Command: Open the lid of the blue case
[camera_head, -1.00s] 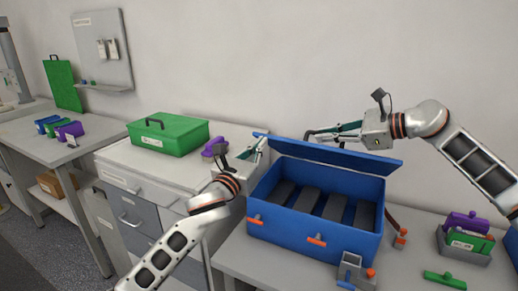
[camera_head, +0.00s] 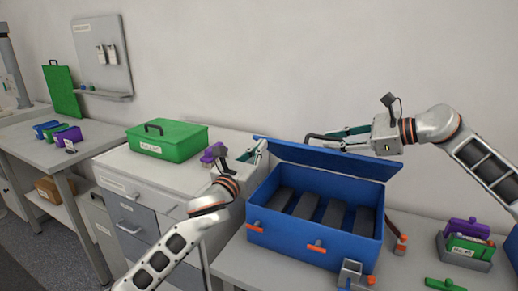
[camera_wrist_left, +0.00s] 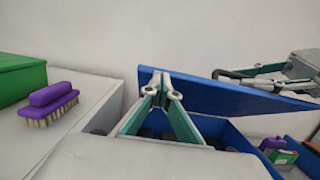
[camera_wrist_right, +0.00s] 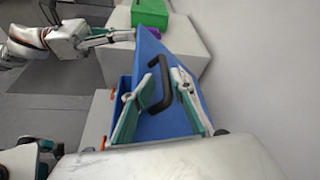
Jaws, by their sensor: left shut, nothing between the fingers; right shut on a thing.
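The blue case (camera_head: 290,232) stands on the bench with its lid (camera_head: 330,160) raised at the rear, so the dark slots inside show. The lid's outer face and black handle (camera_wrist_right: 165,88) show in the right wrist view. My right gripper (camera_head: 335,140) is behind the lid, shut on the handle, with one finger on each side of it. My left gripper (camera_head: 262,146) is at the lid's left end. Its fingertips are together and empty in the left wrist view (camera_wrist_left: 162,78). I cannot tell whether they touch the lid.
A green case (camera_head: 168,142) and a purple brush (camera_wrist_left: 50,102) are on the cabinet top at left. To the right of the blue case are a grey holder (camera_head: 468,252) with purple and green items and a small green piece (camera_head: 445,284). A wall stands close behind.

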